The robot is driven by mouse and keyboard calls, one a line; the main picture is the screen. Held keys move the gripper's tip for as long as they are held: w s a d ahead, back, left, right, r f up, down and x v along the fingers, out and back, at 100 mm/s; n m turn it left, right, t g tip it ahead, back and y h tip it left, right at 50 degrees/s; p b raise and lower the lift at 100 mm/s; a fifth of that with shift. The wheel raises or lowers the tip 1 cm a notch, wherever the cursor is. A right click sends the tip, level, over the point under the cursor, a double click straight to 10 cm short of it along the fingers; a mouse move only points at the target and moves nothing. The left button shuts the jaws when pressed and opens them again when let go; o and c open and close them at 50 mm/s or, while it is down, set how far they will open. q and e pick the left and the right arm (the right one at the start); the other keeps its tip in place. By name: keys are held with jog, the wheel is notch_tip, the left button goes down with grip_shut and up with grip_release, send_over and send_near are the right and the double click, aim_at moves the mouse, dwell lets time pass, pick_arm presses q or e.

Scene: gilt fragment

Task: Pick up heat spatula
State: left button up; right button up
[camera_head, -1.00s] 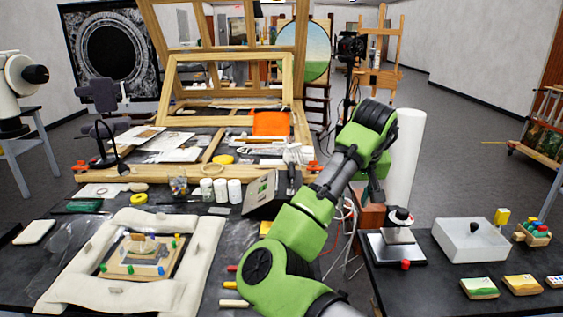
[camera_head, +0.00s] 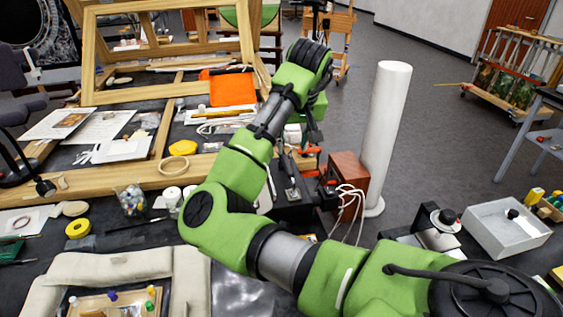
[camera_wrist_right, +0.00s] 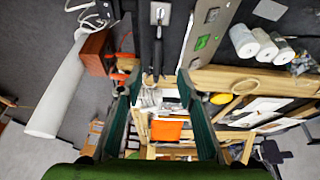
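A slim dark tool with a pale metal end, which looks like the heat spatula (camera_wrist_right: 158,58), lies in the right wrist view between my right gripper's fingers. In the head view what seems to be the same tool (camera_head: 290,178) rests at a black unit, partly hidden by my arm. My right gripper (camera_wrist_right: 156,76) is open, its two fingers wide apart on either side of the tool, with no clear contact. In the head view this gripper (camera_head: 311,133) hangs above and behind the black unit. My left gripper is not in view.
A red-brown box (camera_head: 347,171) with white cables and a tall white cylinder (camera_head: 387,128) stand right of the gripper. White jars (camera_wrist_right: 254,43) and a grey panel (camera_wrist_right: 207,35) are close by. A wooden frame (camera_head: 115,180) fills the left. Grey floor lies open beyond the cylinder.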

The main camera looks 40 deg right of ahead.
send_over(289, 168)
jog(key=s+a, duration=0.2)
jog(key=f, duration=0.5)
jog(key=shift+s+d+f+p, duration=0.2)
jog(key=shift+f+p, duration=0.1)
jog(key=shift+p, duration=0.1)
jog(key=shift+w+d+f, duration=0.1)
jog(key=shift+w+f, duration=0.1)
jog(key=shift+f, duration=0.3)
jog(key=shift+w+d+f+p, duration=0.15)
jog(key=shift+f+p, duration=0.15)
jog(key=shift+p, duration=0.05)
jog(key=p+x, duration=0.1)
jog(key=x, duration=0.3)
jog(key=shift+w+d, duration=0.1)
jog(key=shift+d, duration=0.15)
jog(key=shift+c, duration=1.2)
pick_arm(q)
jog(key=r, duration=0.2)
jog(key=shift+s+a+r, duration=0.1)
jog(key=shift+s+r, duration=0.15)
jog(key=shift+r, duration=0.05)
pick_arm(e)
grip_shut()
